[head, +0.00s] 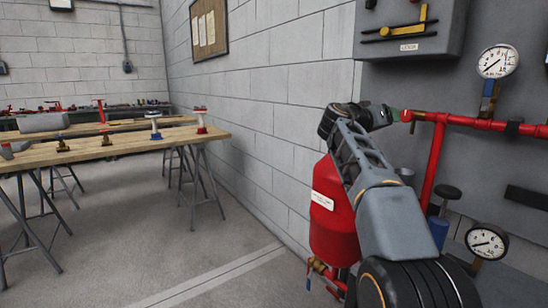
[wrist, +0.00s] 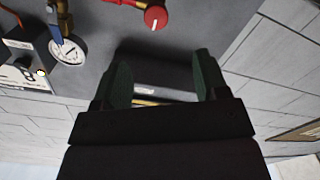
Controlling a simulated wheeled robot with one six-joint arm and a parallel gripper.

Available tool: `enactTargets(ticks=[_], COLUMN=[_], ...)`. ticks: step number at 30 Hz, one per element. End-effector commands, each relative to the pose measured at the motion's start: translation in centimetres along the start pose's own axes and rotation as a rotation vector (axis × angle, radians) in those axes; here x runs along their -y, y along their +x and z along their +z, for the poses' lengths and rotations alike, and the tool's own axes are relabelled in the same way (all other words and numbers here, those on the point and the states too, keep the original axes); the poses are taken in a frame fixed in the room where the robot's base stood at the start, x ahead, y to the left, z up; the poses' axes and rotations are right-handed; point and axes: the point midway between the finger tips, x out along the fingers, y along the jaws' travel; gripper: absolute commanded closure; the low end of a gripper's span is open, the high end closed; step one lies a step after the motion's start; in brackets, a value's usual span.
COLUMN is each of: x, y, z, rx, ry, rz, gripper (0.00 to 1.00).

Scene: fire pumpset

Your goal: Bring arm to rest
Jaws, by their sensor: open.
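My arm reaches up and forward from the lower right of the head view. My gripper (head: 392,114) is at its far end, in front of the grey panel and just left of the red knob (head: 407,116) in the picture. In the wrist view my gripper (wrist: 163,80) shows two dark green fingers spread apart, with no held object visible between them. The red knob (wrist: 157,16) is beyond the fingertips there, apart from them. A pale and yellow strip shows low between the fingers; I cannot tell what it is.
A red pipe (head: 436,160) and gauges (head: 497,61) (head: 487,242) are on the right. A red tank (head: 335,215) stands behind my arm. A grey box with a yellow handle (head: 408,22) hangs above. A wooden table (head: 110,146) with fittings is left. The middle floor is clear.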

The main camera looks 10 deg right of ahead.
Motion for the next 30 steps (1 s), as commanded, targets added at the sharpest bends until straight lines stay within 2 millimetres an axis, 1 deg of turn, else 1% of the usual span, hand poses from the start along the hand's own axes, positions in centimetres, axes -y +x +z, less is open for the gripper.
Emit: enactTargets(ticks=[1, 3, 5, 8, 11, 12, 14, 15, 17, 18, 21, 25, 27, 30], x=[-0.7, -1.0, -1.3, -1.9, -2.7, -3.0, -3.7, -4.2, -4.9, -5.5, -6.7, -8.1, -8.6, -9.1], y=[-0.5, -1.5, -2.7, -5.5, -8.9, -10.4, -12.7, -14.4, -16.8, -18.3, -21.9, -25.6, -27.1, -28.5], z=[-1.0, -1.2, -1.1, -0.1, 1.7, 2.5, 3.8, 4.7, 6.1, 7.0, 9.2, 11.5, 12.4, 13.5], rx=[0.024, 0.076, 0.133, 0.242, 0.353, 0.395, 0.457, 0.497, 0.554, 0.59, 0.669, 0.747, 0.777, 0.807], ry=[-0.013, -0.045, -0.081, -0.143, -0.198, -0.219, -0.243, -0.258, -0.275, -0.283, -0.294, -0.297, -0.294, -0.289], rz=[-0.032, -0.099, -0.173, -0.318, -0.466, -0.525, -0.611, -0.667, -0.746, -0.795, -0.903, -1.009, -1.05, -1.089], gripper=[0.33, 0.33, 0.33, 0.33, 0.33, 0.33, 0.33, 0.33, 0.33, 0.33, 0.33, 0.33, 0.33, 0.33])
